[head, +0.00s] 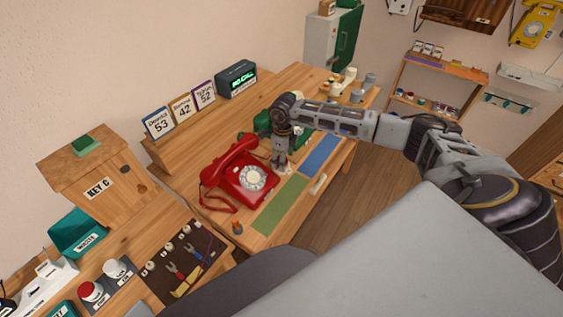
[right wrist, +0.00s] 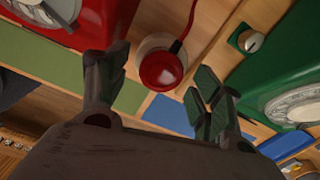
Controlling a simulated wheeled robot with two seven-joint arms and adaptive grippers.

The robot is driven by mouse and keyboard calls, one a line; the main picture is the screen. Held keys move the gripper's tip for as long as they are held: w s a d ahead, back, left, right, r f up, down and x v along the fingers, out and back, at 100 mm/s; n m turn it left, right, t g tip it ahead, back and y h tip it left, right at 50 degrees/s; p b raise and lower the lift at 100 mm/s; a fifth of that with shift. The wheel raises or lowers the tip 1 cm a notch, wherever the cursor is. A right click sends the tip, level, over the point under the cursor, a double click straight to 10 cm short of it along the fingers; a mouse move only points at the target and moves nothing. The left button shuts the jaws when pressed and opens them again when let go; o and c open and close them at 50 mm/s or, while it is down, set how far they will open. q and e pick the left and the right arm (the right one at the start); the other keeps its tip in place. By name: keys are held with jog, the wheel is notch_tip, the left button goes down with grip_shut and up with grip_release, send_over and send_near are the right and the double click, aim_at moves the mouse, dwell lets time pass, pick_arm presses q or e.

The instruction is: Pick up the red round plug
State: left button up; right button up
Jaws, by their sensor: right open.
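The red round plug (right wrist: 161,70) shows in the right wrist view, over a pale round base, with a dark red cord running up from it. My right gripper (right wrist: 160,88) is open, with one finger on each side of the plug in the picture. I cannot tell whether either finger touches it. In the head view my right gripper (head: 281,165) points down at the desk, just right of the red dial phone (head: 240,175). The plug is largely hidden there by the gripper. My left gripper is out of view.
A green dial phone (right wrist: 285,75) stands close on the right in the wrist view. Green (head: 280,204) and blue (head: 320,155) mats lie on the desk. A small orange-topped item (head: 237,227) stands near the front edge. Number cards (head: 181,110) stand behind.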

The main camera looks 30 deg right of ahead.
jog(key=c, duration=0.9)
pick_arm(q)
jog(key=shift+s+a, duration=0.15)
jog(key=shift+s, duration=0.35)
pick_arm(e)
jog(key=shift+c, duration=0.5)
jog(key=shift+r, duration=0.2)
notch_tip(320, 180, up, 8)
jog(key=shift+r+b, duration=0.1)
jog(key=shift+b, duration=0.3)
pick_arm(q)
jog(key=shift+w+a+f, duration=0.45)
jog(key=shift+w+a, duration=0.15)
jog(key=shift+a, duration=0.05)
pick_arm(e)
jog(key=shift+r, duration=0.75)
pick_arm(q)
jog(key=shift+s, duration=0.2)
